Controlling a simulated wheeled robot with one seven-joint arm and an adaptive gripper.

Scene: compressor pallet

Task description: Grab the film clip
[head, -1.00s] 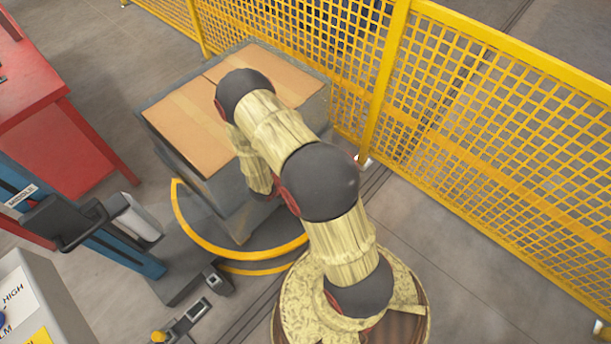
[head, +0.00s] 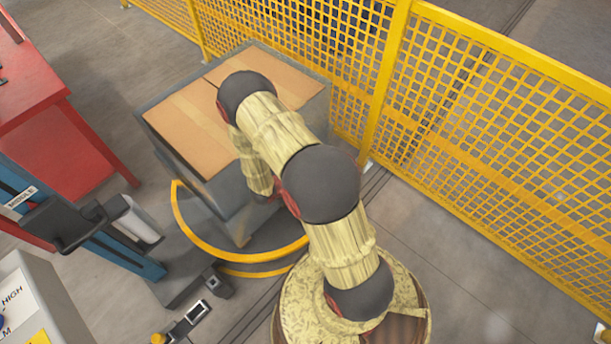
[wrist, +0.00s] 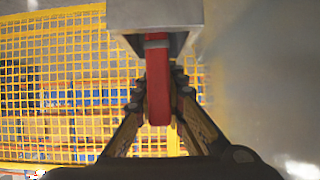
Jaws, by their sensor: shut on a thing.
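The film clip (wrist: 158,95) shows in the wrist view as a red upright bar with a grey band, reaching down from a grey block (wrist: 155,14). My gripper (wrist: 159,92) has one finger on each side of the red bar and is shut on it. In the head view, my arm hides the clip and the fingers. The arm reaches down along the near side of the wrapped pallet load (head: 185,128), which has brown cartons on top.
A yellow mesh fence (head: 480,130) runs behind and right of the load. A yellow ring (head: 215,248) circles the load's base. A blue mast (head: 120,255) with a white film roll (head: 137,222) and a red table (head: 50,125) stand left.

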